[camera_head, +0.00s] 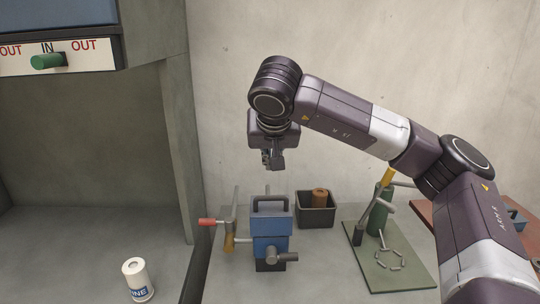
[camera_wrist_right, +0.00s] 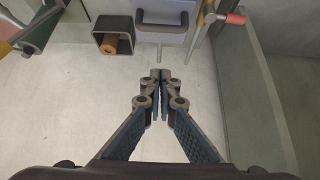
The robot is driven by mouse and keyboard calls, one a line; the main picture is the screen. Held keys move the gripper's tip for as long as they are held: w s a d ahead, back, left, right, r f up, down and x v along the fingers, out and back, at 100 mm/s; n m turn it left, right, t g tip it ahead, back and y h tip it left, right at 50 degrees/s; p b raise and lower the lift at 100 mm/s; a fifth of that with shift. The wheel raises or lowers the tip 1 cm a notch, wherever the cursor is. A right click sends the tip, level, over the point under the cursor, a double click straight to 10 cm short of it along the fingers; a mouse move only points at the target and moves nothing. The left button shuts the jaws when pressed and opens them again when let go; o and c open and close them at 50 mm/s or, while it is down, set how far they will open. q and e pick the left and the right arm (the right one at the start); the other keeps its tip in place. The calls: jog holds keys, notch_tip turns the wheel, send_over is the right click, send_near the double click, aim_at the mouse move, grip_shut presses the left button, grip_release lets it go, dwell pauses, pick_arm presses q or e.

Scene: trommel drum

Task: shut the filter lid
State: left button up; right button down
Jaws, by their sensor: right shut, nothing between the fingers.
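The blue filter box (camera_head: 271,247) stands on the grey worktop, with a dark arched handle (camera_head: 269,200) at the top of its blue lid (camera_head: 271,222). I cannot tell for sure whether the lid is closed. In the right wrist view the blue lid (camera_wrist_right: 163,36) and its handle (camera_wrist_right: 162,20) are at the top edge, partly cut off. My right gripper (camera_head: 272,165) hangs above and behind the box, pointing down, apart from the handle. In the wrist view its fingertips (camera_wrist_right: 160,76) are together and empty. My left gripper is not in view.
A crank with a red grip (camera_head: 207,221) is left of the box. A dark bin (camera_head: 317,217) with a brown roll is at its right. A white canister (camera_head: 137,280) stands front left.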

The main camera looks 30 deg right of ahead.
jog(key=p, duration=0.1)
send_over(273, 197)
jog(key=w+d, duration=0.2)
notch_tip(273, 197, down, 5)
jog(key=shift+s+a+f+p, duration=0.7)
jog(key=shift+a+f, duration=0.2)
jog(key=shift+f, duration=0.2)
jog(key=shift+s+a+f, duration=0.1)
jog(key=shift+s+f, duration=0.1)
jog(key=shift+s, duration=0.05)
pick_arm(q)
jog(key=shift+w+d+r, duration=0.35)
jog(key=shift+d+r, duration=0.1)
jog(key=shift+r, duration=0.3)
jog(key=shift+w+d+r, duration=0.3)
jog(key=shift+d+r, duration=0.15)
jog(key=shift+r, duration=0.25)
pick_arm(e)
jog(key=shift+f, duration=0.2)
